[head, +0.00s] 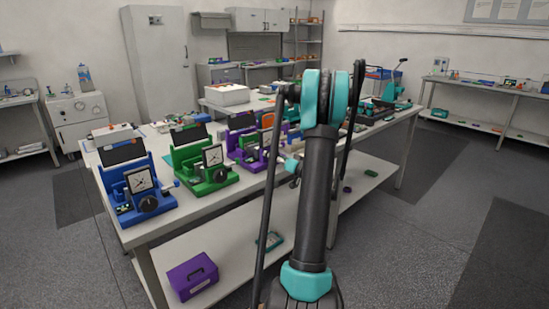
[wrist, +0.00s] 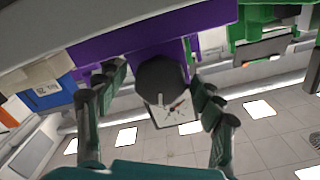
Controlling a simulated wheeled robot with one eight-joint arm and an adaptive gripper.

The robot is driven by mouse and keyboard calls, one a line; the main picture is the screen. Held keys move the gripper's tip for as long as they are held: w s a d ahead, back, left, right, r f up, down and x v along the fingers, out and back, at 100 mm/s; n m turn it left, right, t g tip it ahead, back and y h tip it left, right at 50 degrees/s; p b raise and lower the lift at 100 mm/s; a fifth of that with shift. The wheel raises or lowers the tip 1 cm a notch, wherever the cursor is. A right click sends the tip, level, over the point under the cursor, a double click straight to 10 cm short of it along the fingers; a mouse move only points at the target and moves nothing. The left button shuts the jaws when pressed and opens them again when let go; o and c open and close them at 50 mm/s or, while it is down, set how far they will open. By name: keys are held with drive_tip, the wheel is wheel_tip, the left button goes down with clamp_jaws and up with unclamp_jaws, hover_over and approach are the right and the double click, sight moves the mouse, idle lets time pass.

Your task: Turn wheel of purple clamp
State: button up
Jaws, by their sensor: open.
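The purple clamp (head: 239,146) stands on the bench between the green clamp and my arm in the head view, its right part partly hidden. In the wrist view, which looks upside down, its purple body (wrist: 122,42) spans the top. Its dark round wheel (wrist: 162,76) faces the camera, with a white dial plate (wrist: 172,110) behind it. My gripper (wrist: 156,82) is open, with one finger on each side of the wheel. I cannot tell whether the fingers touch it. In the head view the fingers are not clear behind my arm.
A green clamp (head: 196,164) and a blue clamp (head: 134,189) stand left of the purple one. The green clamp shows at right in the wrist view. A purple box (head: 193,276) lies on the lower shelf (head: 215,245). The floor in front is clear.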

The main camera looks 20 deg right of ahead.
drive_tip(key=v, duration=1.1)
drive_tip(key=shift+s, duration=0.4)
drive_tip(key=shift+s+d, duration=0.1)
drive_tip(key=shift+d, duration=0.05)
drive_tip(key=s+d+n, duration=0.2)
drive_tip(key=s+n, duration=0.3)
drive_tip(key=s, duration=0.1)
drive_tip(key=x, duration=1.7)
drive_tip(key=shift+w+f, duration=0.15)
drive_tip(key=shift+w, duration=0.1)
drive_tip(key=shift+c, duration=0.6)
drive_tip(key=c, duration=1)
drive_tip(key=shift+c, duration=0.2)
